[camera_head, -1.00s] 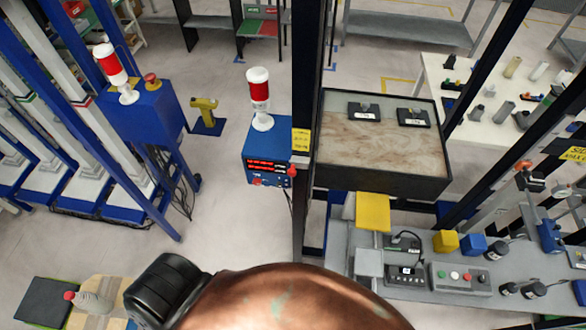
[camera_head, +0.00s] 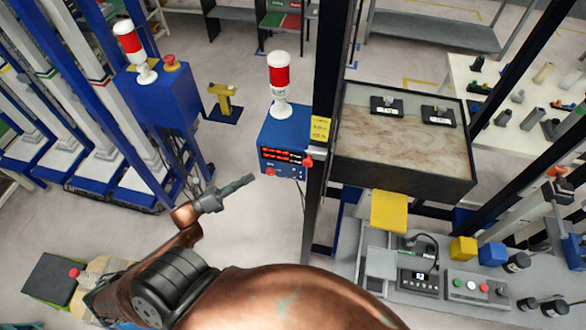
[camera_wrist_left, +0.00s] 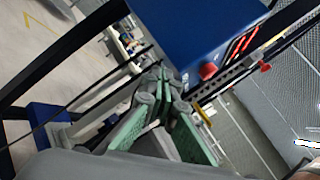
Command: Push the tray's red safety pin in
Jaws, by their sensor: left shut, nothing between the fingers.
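The black-walled tray (camera_head: 402,180) has a beige marbled floor and stands right of a dark upright post. A small red pin (camera_head: 308,161) sticks out at the post by the tray's left edge; how far in it sits I cannot tell. A red knob on a dark perforated rail in the left wrist view (camera_wrist_left: 265,67) looks like the same pin. My left gripper (camera_head: 250,179) is shut and empty, left of the pin and apart from it, pointing right. Its closed fingers also show in the left wrist view (camera_wrist_left: 160,78). My right gripper is out of view.
A blue box (camera_head: 285,140) with red displays, a red knob (camera_head: 270,171) and a red-white lamp (camera_head: 279,75) stands between my left gripper and the post. A yellow block (camera_head: 389,210) is below the tray. A grey bench (camera_head: 375,290) with controls is front right.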

